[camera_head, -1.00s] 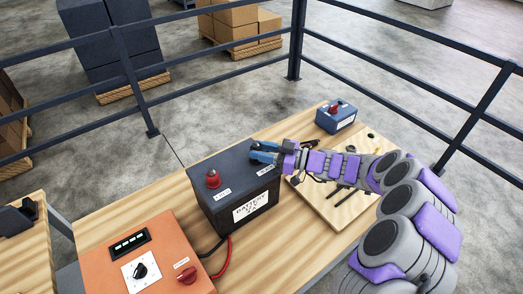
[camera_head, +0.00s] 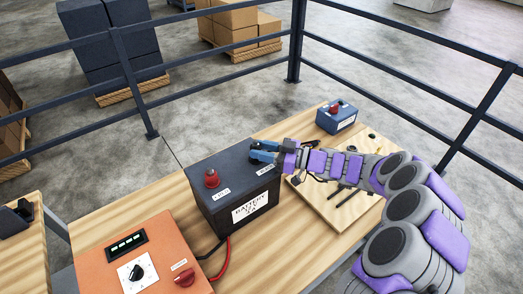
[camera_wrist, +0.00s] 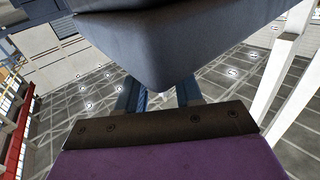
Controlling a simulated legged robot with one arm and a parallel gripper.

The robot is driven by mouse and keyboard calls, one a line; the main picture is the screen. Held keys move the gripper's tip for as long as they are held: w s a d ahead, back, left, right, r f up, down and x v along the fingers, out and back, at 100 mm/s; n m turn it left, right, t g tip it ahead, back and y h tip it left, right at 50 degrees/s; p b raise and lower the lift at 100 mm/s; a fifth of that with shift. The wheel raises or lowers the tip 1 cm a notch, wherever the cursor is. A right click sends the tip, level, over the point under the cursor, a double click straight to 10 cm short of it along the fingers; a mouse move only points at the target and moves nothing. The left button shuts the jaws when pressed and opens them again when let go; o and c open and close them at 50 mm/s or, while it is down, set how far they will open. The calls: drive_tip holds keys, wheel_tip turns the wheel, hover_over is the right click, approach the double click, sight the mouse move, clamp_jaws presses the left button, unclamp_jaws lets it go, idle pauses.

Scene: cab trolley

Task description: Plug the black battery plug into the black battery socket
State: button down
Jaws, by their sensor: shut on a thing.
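The dark battery box (camera_head: 215,204) stands on the wooden bench, with a red plug or knob (camera_head: 211,178) on its top left. My gripper (camera_head: 262,153), with blue fingers, is over the right end of the box top, by a small label. It is shut on a dark piece, which I take to be the black battery plug. In the wrist view, a large dark rounded block (camera_wrist: 165,45) lies across and between the blue fingers of my gripper (camera_wrist: 158,96). The black socket is hidden by my gripper, and I cannot tell whether plug and socket touch.
An orange control box (camera_head: 142,255) with a dial and red knob stands at front left. Black and red cables (camera_head: 222,258) run beside the battery. A small blue box (camera_head: 336,118) and a wooden board (camera_head: 330,205) lie to the right. Dark railings (camera_head: 215,88) stand behind.

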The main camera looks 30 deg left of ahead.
drive_tip(key=shift+f+b, duration=0.9)
drive_tip(key=shift+b, duration=0.75)
idle(0.4)
drive_tip(key=c, duration=0.7)
unclamp_jaws()
drive_tip(key=shift+o, duration=0.2)
drive_tip(key=shift+d, duration=0.15)
drive_tip(key=w+d+p, duration=0.2)
drive_tip(key=w+d, duration=0.1)
drive_tip(key=d, duration=1.4)
drive_tip(key=s+r+m+g+h, duration=0.2)
drive_tip(key=s+r+h, duration=0.25)
drive_tip(key=s, duration=0.45)
drive_tip(key=s+r+m+g+h, duration=0.1)
drive_tip(key=s+r+m+h, duration=0.3)
drive_tip(key=s, duration=0.6)
drive_tip(key=s+d+f+m+t+h, duration=0.2)
drive_tip(key=s+d+m+h, duration=0.2)
drive_tip(key=d, duration=0.7)
drive_tip(key=s+d+f+m+t+h, duration=0.2)
drive_tip(key=s+d+m+h, duration=0.3)
drive_tip(key=s+d+m, duration=0.4)
drive_tip(key=s+d+f, duration=0.1)
drive_tip(key=s+d, duration=0.1)
drive_tip(key=s, duration=0.2)
drive_tip(key=shift+s+d, duration=0.2)
drive_tip(key=shift+d, duration=0.05)
drive_tip(key=shift+s+d+m, duration=0.2)
drive_tip(key=shift+d+m, duration=0.25)
drive_tip(key=shift+m, duration=0.05)
